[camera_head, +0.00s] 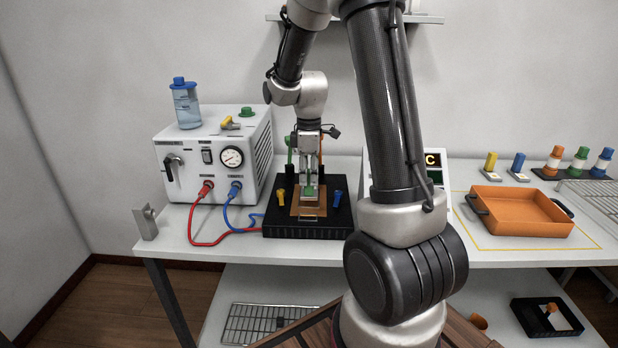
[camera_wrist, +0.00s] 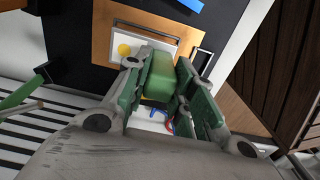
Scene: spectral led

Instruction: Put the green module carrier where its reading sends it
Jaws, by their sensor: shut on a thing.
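My gripper (camera_head: 309,186) points down over the black test fixture (camera_head: 272,230) on the table. In the wrist view my gripper (camera_wrist: 167,68) has its fingers closed around a green block, the module carrier (camera_wrist: 159,78). The carrier also shows as a small green patch (camera_head: 309,195) at the fingertips in the head view. It is over the copper-coloured plate (camera_head: 296,210) of the fixture. I cannot tell whether it touches the plate. A display (camera_head: 434,160), partly hidden by my arm, shows a letter C; any text to its left is hidden.
A white chiller unit (camera_head: 214,155) stands left, its red and blue hoses running towards the fixture. An orange tray (camera_head: 520,213) sits right inside a yellow outline. A lower shelf holds a black tray (camera_head: 546,317).

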